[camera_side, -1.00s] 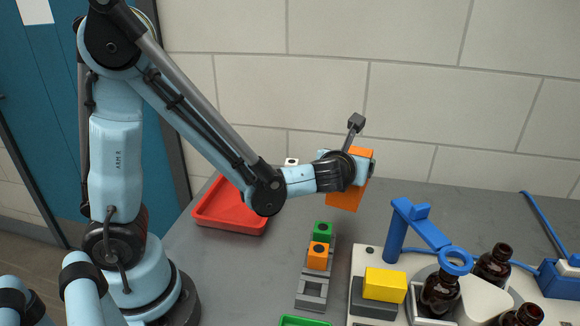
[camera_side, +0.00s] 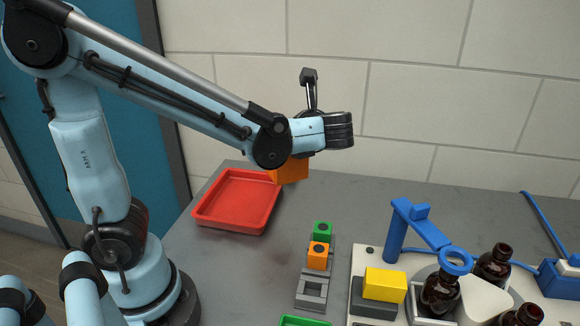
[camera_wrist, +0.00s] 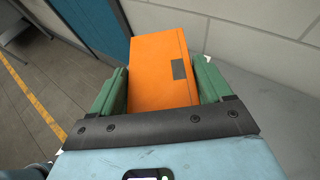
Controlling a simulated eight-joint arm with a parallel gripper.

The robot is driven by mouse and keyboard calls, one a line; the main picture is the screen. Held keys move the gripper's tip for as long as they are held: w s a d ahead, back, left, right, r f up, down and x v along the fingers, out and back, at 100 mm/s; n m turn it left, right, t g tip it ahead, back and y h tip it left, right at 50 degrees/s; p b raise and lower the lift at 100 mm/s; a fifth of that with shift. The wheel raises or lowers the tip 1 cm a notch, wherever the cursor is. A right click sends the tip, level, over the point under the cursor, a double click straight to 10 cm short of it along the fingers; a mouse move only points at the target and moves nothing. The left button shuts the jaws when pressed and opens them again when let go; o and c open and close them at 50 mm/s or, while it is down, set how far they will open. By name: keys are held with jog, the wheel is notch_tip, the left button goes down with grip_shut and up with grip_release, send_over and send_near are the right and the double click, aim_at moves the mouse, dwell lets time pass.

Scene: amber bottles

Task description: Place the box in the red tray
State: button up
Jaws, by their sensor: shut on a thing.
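The orange box (camera_side: 290,171) is held up in the air just right of the red tray's far right corner in the side view. My gripper (camera_wrist: 165,88) is shut on the box, with a green finger on each side of it in the wrist view. The box (camera_wrist: 160,68) shows an orange face with a small dark patch there. The red tray (camera_side: 236,204) lies empty on the grey table, below and left of the box. The arm hides the gripper's fingers in the side view.
A grey rack (camera_side: 312,290) holding a green block (camera_side: 322,231) and an orange block (camera_side: 318,257) stands right of the tray. Farther right are a yellow block (camera_side: 384,284), a blue stand (camera_side: 398,232) and brown bottles (camera_side: 440,293). A wall runs behind the table.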

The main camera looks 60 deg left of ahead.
jog(key=shift+s+a+r+n+g, duration=0.25)
jog(key=shift+s+a+n+g, duration=0.1)
jog(key=shift+s+n+g, duration=0.25)
jog(key=shift+s+a, duration=0.3)
jog(key=s+a+f, duration=0.1)
jog(key=a+f, duration=0.9)
jog(key=a, duration=0.1)
jog(key=shift+s+f, duration=0.15)
jog(key=shift+f, duration=0.2)
jog(key=shift+a+f, duration=0.1)
jog(key=shift+f, duration=0.55)
jog(key=o, duration=1)
jog(key=shift+o, duration=0.2)
jog(key=shift+r, duration=0.1)
